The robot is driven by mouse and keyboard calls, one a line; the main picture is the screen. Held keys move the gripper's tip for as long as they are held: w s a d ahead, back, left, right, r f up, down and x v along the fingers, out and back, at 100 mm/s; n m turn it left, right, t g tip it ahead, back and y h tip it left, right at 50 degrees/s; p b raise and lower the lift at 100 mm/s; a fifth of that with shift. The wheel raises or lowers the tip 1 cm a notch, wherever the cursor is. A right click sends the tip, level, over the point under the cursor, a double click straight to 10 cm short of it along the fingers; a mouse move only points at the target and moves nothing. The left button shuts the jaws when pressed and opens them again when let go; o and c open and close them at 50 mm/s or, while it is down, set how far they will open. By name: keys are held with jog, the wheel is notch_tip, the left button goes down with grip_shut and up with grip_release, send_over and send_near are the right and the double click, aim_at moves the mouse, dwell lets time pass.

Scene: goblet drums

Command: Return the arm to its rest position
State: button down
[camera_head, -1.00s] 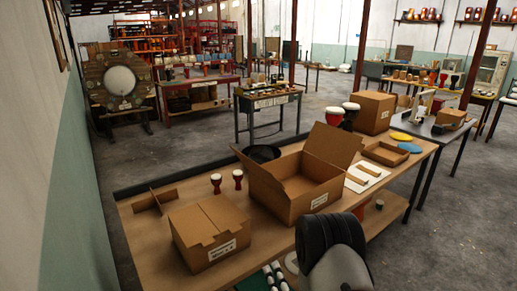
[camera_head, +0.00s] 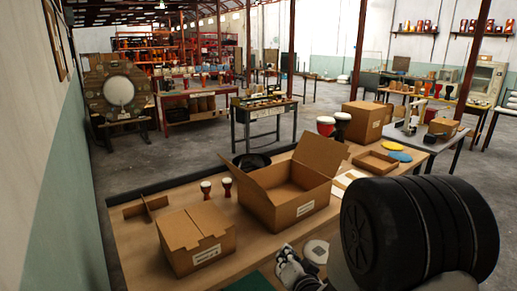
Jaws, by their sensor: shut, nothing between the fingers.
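My arm shows as a large black ribbed joint at the lower right, covering the near right part of the table. What looks like my gripper (camera_head: 290,268) is a small grey and black shape at the bottom edge, over the near side of the table. It is shut and holds nothing that I can see. Part of it is cut off by the frame edge, and its fingertips are hard to make out.
An open cardboard box (camera_head: 285,207) and a closed box (camera_head: 195,240) stand on the wooden table (camera_head: 135,235). Two small goblet drums (camera_head: 226,187) stand behind them. A larger box (camera_head: 366,121) and two bigger drums (camera_head: 326,125) are at the far end.

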jog(key=s+d+r+n+g+h, duration=0.2)
jog(key=s+d+r+g, duration=0.15)
jog(key=s+r, duration=0.2)
jog(key=s+d+r+n+g, duration=0.1)
jog(key=s+r+g, duration=0.1)
jog(key=s, duration=1.2)
jog(key=s+d+r+n+g+h, duration=0.1)
jog(key=s+d+r+n+g, duration=0.1)
jog(key=s, duration=1.1)
jog(key=shift+s+r+n+g, duration=0.3)
jog(key=shift+s+r+g, duration=0.1)
jog(key=shift+r+g, duration=0.5)
